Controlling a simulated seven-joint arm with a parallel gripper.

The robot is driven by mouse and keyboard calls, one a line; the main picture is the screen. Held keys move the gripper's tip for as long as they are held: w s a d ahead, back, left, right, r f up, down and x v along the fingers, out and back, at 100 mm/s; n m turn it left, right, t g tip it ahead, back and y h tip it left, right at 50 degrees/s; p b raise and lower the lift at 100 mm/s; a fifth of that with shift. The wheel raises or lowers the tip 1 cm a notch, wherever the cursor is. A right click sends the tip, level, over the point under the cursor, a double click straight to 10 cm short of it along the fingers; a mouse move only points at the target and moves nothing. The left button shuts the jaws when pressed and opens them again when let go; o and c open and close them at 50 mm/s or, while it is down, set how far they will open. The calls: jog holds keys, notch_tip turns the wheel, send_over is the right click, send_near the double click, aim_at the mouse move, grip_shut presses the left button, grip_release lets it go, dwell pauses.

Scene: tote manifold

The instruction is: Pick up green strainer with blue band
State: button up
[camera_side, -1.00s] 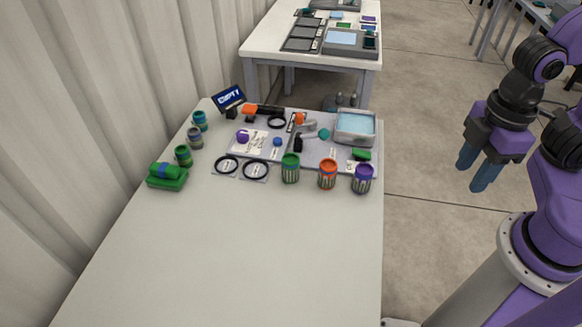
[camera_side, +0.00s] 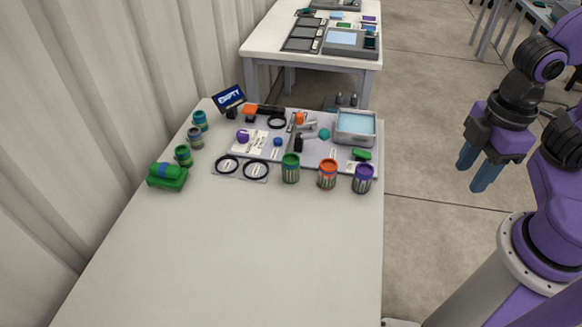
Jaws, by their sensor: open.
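A green rounded piece with a blue band (camera_side: 166,171) lies on a green block (camera_side: 168,183) at the left edge of the table; it is the one clearly showing a blue band. A small green canister (camera_side: 183,156) stands just behind it, its band too small to tell. A larger green slotted canister (camera_side: 290,168) stands at the front of the grey panel. My gripper (camera_side: 475,176) is open and empty, in the air right of the table, far from these things.
Orange (camera_side: 327,174) and purple (camera_side: 363,179) slotted canisters stand right of the green one. Two black rings (camera_side: 256,171) lie at the panel's front left. A tray (camera_side: 356,128) sits at the back right. An "EMPTY" sign (camera_side: 229,98) stands behind. The table's (camera_side: 240,250) front is clear; a wall borders its left.

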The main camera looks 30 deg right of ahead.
jog(key=o, duration=0.6)
jog(key=shift+o, duration=0.2)
jog(key=w+a+f+n+t+h, duration=0.25)
jog(key=w+a+n+h, duration=0.4)
jog(key=w+a, duration=1.05)
jog(key=n+t+h, duration=0.4)
jog(key=n+h, duration=0.1)
jog(key=h, duration=0.1)
send_near(289, 161)
jog(key=x, duration=0.6)
jog(key=shift+w+d+r, duration=0.1)
jog(key=shift+d+r, duration=0.1)
jog(key=shift+r, duration=0.15)
jog(key=shift+y, duration=0.25)
jog(key=shift+f+x, duration=0.15)
jog(key=shift+x, duration=1.25)
jog(key=shift+f+x, duration=0.2)
jog(key=shift+x, duration=1.15)
